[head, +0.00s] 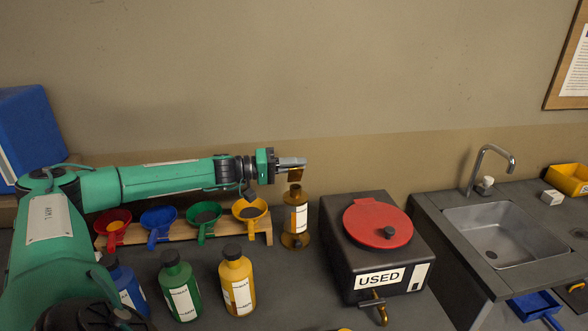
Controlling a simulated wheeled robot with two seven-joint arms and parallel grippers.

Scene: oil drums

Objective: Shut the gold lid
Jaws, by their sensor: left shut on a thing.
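A gold-brown bottle (296,217) with a white label stands upright on the dark counter, right of the funnel rack. My left gripper (296,163) is directly above its neck, reaching in from the left. It is shut on a small flat gold-brown piece (296,174), which looks like the gold lid. The piece is upright, just above the bottle's mouth; I cannot tell whether it is joined to the bottle. My right gripper is not in view.
Red, blue, green and yellow funnels sit in a wooden rack (258,236) under my left arm. Blue, green and yellow bottles (237,281) stand in front. A black USED drum (343,262) with a red lid (378,223) is to the right, then a sink (497,237).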

